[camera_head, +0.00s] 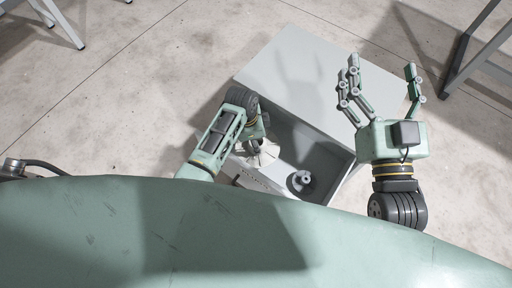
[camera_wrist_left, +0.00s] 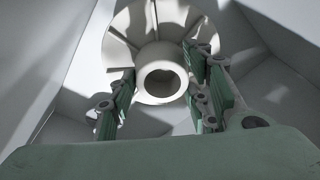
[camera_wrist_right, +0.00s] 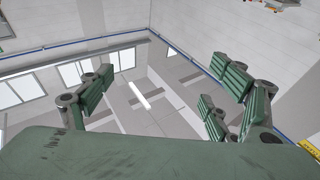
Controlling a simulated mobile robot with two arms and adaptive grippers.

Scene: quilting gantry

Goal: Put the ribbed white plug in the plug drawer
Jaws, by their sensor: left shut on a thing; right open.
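The ribbed white plug (camera_wrist_left: 140,22) has a round disc with radial ribs and a hollow hub. My left gripper (camera_wrist_left: 162,82) is shut on its hub. In the head view the white plug (camera_head: 262,157) shows partly under my left gripper (camera_head: 256,140), at the left end of an open drawer (camera_head: 328,161). Grey walls surround it in the left wrist view; whether it touches the drawer floor I cannot tell. My right gripper (camera_head: 384,88) is open and empty, raised at the right of the drawer.
A dark grey plug (camera_head: 299,182) with a pale centre lies in the drawer, right of the white one. The light grey cabinet top (camera_head: 300,65) is bare. Metal stand legs (camera_head: 465,50) stand at the far right. Concrete floor around is mostly clear.

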